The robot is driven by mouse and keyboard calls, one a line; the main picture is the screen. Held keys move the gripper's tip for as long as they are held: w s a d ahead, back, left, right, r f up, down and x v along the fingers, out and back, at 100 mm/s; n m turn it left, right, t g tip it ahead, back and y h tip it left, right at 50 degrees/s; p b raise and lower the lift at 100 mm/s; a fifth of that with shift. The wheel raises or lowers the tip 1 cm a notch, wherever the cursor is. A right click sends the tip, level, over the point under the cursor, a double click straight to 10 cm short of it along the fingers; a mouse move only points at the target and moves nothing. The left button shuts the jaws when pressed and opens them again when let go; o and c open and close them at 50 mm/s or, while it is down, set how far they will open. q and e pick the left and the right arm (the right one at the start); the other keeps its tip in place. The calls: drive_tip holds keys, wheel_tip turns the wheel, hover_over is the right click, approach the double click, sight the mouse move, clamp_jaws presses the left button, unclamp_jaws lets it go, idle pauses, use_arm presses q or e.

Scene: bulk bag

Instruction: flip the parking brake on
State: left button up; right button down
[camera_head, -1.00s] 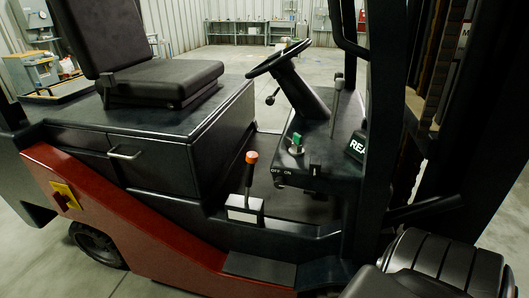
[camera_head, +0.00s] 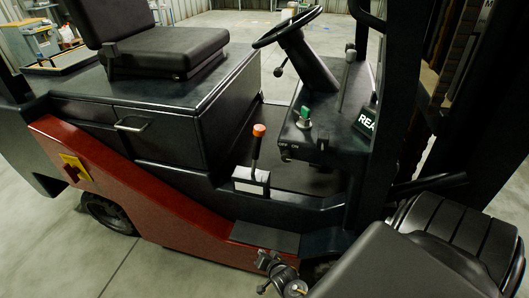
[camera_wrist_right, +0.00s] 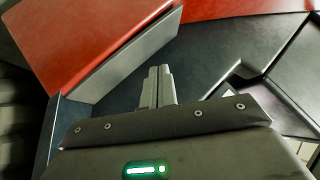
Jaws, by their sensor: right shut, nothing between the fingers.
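The likely parking brake is a lever with an orange knob (camera_head: 259,131) on a dark shaft, rising from a white-fronted base (camera_head: 250,181) on the forklift's (camera_head: 190,213) near side. It stands nearly upright, leaning slightly right at its top. My right gripper (camera_head: 264,264) is low at the bottom of the head view, below the lever and near the forklift's step, apart from the lever. In the right wrist view its two grey fingers (camera_wrist_right: 158,86) are together and empty, pointing towards dark and red bodywork. The lever is not recognisable there. My left gripper is not in view.
The seat (camera_head: 165,50) is at left, the steering wheel (camera_head: 287,27) above. A green-topped switch (camera_head: 304,115) sits on the dash by an OFF/ON label. Open floor lies at lower left.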

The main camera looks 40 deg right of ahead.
drive_tip(key=w+d+r+m+t+h, duration=0.2)
drive_tip(key=w+d+r+m, duration=0.15)
drive_tip(key=r, duration=0.45)
drive_tip(key=w+d+r+m+t+h, duration=0.15)
drive_tip(key=w+r+m, duration=0.25)
drive_tip(key=r, duration=0.5)
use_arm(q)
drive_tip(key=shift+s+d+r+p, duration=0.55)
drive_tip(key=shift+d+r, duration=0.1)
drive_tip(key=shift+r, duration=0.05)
use_arm(e)
drive_tip(key=m+t+h, duration=0.2)
drive_tip(key=m+h, duration=0.1)
drive_tip(key=m, duration=0.4)
approach(257, 146)
drive_tip(key=s+f, duration=0.1)
drive_tip(key=s+d+f, duration=0.1)
drive_tip(key=s, duration=0.1)
drive_tip(key=shift+d+f, duration=0.15)
drive_tip(key=shift+f, duration=0.05)
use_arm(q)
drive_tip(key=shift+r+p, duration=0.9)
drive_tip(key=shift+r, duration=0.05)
use_arm(e)
drive_tip(key=x, duration=0.9)
drive_tip(key=shift+w+d, duration=0.3)
drive_tip(key=shift+w, duration=0.05)
